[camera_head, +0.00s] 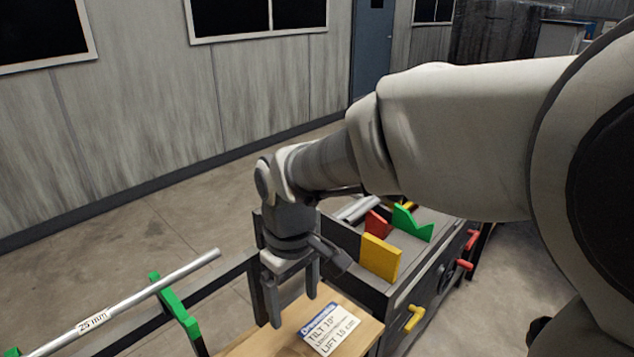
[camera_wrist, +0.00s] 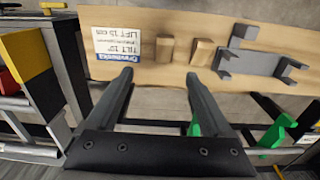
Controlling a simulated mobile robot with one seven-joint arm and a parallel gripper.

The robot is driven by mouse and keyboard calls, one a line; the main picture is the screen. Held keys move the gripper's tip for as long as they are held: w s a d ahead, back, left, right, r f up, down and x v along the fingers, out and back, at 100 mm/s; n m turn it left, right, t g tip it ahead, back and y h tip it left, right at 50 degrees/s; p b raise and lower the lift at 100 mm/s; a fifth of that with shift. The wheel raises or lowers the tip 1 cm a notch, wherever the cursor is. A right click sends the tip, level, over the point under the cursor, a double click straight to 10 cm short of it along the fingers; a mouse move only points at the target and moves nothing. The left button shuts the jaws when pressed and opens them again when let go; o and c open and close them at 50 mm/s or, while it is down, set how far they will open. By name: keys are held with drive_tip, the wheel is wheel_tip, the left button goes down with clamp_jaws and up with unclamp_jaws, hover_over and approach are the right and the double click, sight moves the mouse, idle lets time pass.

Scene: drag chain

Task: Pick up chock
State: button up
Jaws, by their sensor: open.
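Two small tan wooden blocks (camera_wrist: 166,50) (camera_wrist: 202,52), which look like chocks, stand side by side on a light wooden board (camera_wrist: 140,18) in the wrist view. I cannot tell which one is meant. In the head view they do not show; my arm and gripper may hide them. My gripper (camera_wrist: 159,76) is open and empty, its fingertips at the board's near edge in the picture, short of both blocks.
The card (camera_head: 328,326) lies on the board. A grey bracket (camera_wrist: 262,64) sits right of the blocks. A metal rod (camera_head: 140,296) rests on green supports (camera_head: 174,311) at left. A dark cart with yellow (camera_head: 381,257), red and green pieces stands behind.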

drive_tip(key=b, duration=0.3)
hover_over(285, 351)
drive_tip(key=s+d, duration=0.2)
drive_tip(key=d, duration=0.1)
drive_tip(key=f, duration=1.2)
drive_tip(key=shift+s+a+f, duration=0.1)
drive_tip(key=shift+a+f, duration=0.15)
drive_tip(key=shift+s+a+f+b, duration=0.15)
drive_tip(key=shift+f+b, duration=0.1)
drive_tip(key=shift+f, duration=0.65)
drive_tip(key=shift+w+a+f+b, duration=0.1)
drive_tip(key=shift+a+f+b, duration=0.1)
drive_tip(key=shift+f, duration=0.65)
drive_tip(key=shift+s+a+f+b, duration=0.15)
drive_tip(key=shift+f+b, duration=0.1)
drive_tip(key=shift+f, duration=0.65)
drive_tip(key=shift+w, duration=0.1)
drive_tip(key=shift+c, duration=0.3)
clamp_jaws()
drive_tip(key=shift+r, duration=0.15)
